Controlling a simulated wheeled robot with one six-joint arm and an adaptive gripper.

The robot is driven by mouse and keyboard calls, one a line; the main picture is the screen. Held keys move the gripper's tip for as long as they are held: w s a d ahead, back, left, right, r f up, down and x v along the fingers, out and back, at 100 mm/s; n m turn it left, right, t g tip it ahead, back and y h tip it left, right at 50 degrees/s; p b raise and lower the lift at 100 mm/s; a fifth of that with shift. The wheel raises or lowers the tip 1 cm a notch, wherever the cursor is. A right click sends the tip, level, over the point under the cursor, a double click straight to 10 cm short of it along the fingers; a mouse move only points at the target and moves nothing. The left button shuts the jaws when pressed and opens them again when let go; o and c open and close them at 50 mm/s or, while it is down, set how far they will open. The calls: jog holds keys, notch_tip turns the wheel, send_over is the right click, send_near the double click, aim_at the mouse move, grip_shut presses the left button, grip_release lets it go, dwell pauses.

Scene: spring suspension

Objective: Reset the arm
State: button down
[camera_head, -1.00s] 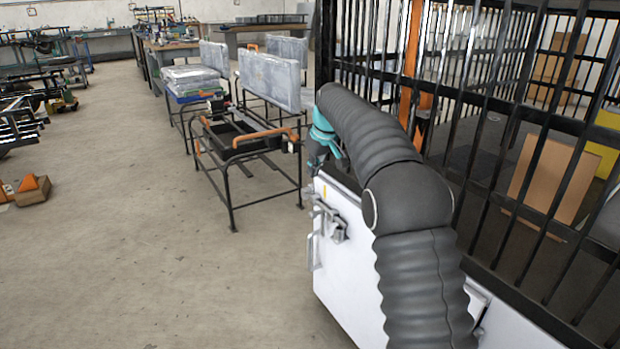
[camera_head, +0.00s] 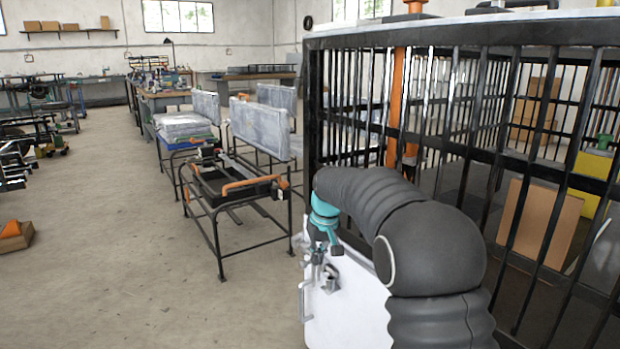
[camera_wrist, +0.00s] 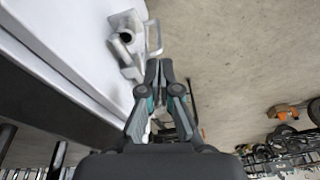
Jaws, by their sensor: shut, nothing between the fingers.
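My gripper (camera_head: 325,250) is teal and dark grey and hangs at the end of my dark ribbed arm, pointing down. It is in front of the barred cage, at the upper left edge of a white panel (camera_head: 350,310). A grey metal fitting (camera_head: 330,279) on the panel shows just below it. In the wrist view the fingertips of my gripper (camera_wrist: 160,68) are together with nothing between them. The metal fitting (camera_wrist: 127,40) shows just left of them there, on the edge of the white panel (camera_wrist: 75,40). I cannot tell how far apart they are.
The black barred cage (camera_head: 470,140) fills the right, close behind my arm. A black metal stand with orange handles (camera_head: 235,190) is to the left, with grey boards (camera_head: 258,127) behind it. Open concrete floor (camera_head: 110,250) lies at the left.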

jog(key=s+d+r+m+t, duration=0.1)
jog(key=s+d, duration=0.3)
jog(key=s, duration=0.9)
jog(key=s+d+r+m+t+h+p, duration=0.1)
jog(key=s+d+r, duration=0.2)
jog(key=s, duration=1)
jog(key=s+d+r+m+t, duration=0.1)
jog(key=s+d, duration=0.5)
jog(key=s, duration=0.8)
jog(key=shift+d+r+m, duration=0.4)
jog(key=shift+r+m, duration=0.1)
jog(key=shift+r, duration=0.05)
